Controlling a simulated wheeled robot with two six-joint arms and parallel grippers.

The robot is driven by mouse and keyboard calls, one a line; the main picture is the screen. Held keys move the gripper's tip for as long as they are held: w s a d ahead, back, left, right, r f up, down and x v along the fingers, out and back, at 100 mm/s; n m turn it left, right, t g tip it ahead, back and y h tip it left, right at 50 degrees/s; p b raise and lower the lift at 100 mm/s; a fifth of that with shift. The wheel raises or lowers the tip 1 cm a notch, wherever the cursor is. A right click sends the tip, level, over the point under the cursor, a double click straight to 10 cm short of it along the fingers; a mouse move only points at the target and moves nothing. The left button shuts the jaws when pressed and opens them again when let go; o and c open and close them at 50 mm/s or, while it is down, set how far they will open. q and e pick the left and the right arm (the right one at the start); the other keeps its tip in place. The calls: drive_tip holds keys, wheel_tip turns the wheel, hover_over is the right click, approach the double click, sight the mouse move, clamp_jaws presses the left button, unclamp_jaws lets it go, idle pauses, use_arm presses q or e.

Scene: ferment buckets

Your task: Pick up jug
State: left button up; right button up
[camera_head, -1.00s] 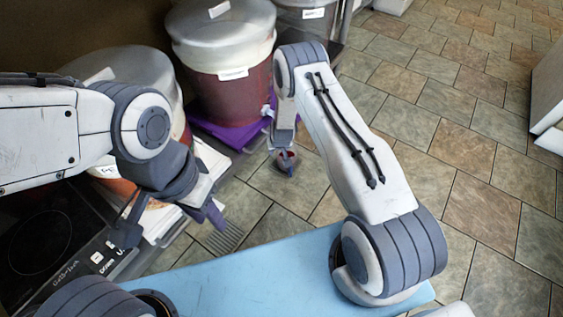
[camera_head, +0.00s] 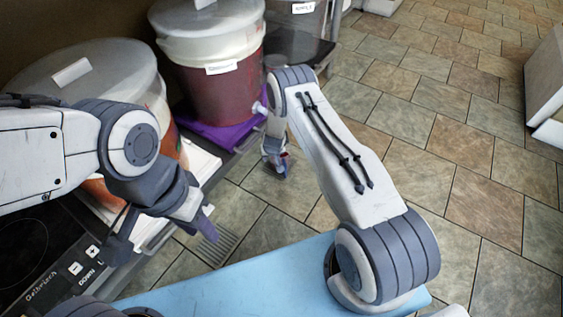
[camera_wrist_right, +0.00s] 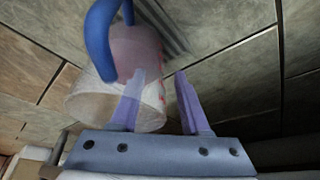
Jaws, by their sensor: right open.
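The jug (camera_wrist_right: 78,98) is in the right wrist view, a clear, pale vessel with a pinkish part and a thick blue handle (camera_wrist_right: 98,40). My right gripper (camera_wrist_right: 160,73) is open, with two purple fingers. Its left finger overlaps the jug's side in the picture; I cannot tell whether they touch. In the head view my right gripper (camera_head: 276,155) is low beside the red bucket, with a small blue and reddish patch there, too small to make out. My left gripper (camera_head: 205,226) points down at the left; its jaws are unclear.
A red-filled bucket (camera_head: 212,92) with a pale lid and a tap stands on a purple base (camera_head: 225,133). A larger lidded bucket (camera_head: 90,68) is behind my left arm. Tiled floor (camera_head: 440,130) is open to the right.

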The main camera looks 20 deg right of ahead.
clamp_jaws()
idle(1.3)
